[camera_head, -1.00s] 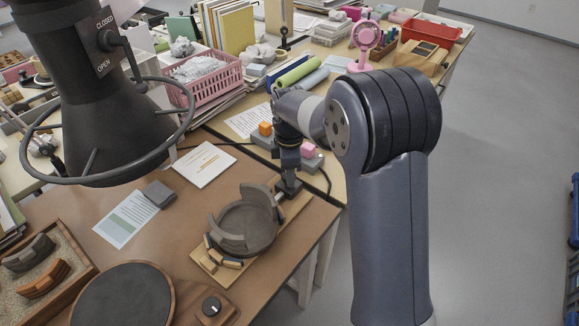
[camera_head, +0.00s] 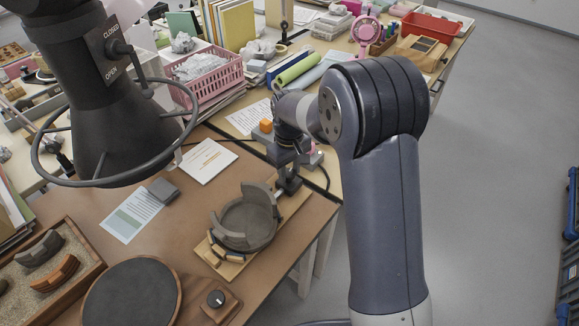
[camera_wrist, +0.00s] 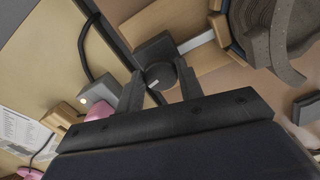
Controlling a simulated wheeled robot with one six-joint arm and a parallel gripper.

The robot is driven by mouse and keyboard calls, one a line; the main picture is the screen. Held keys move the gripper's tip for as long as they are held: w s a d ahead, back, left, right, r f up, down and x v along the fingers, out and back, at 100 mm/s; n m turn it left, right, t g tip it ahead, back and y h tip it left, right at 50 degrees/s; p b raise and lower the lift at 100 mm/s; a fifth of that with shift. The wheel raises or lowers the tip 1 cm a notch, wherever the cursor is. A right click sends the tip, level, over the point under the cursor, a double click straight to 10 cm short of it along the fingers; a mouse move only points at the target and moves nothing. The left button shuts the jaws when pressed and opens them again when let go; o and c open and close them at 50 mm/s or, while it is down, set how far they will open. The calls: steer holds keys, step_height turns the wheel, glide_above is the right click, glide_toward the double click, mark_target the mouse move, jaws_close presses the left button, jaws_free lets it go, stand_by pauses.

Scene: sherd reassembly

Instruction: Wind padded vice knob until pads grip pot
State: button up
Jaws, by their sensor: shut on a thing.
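The dark grey pot (camera_head: 246,228), its wall broken and uneven, sits upright on the wooden vice board (camera_head: 228,270) near the table's right edge. The vice knob (camera_wrist: 160,75) is dark and round with a white mark, in front of a dark block in the wrist view. My gripper (camera_wrist: 159,88) has one finger on each side of the knob and is shut on it. In the head view my gripper (camera_head: 289,180) is at the vice's far end, and the knob is hidden.
A turntable (camera_head: 130,295) and a sand tray (camera_head: 20,300) with sherds lie at front left. A grey block (camera_head: 163,190) and papers lie left of the pot. A dark lamp-like hood with a ring (camera_head: 110,130) hangs at upper left. A cable (camera_wrist: 85,50) runs beside my gripper.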

mark_target(288, 173)
steer(key=m+p, duration=0.1)
steer(key=m, duration=0.5)
steer(key=shift+a, duration=0.1)
steer(key=m, duration=0.6)
steer(key=shift+m, duration=0.3)
stand_by(0.3)
steer(key=o, duration=1)
step_height(288, 173, up, 11)
steer(key=shift+f+p, duration=0.1)
steer(key=shift+p, duration=0.3)
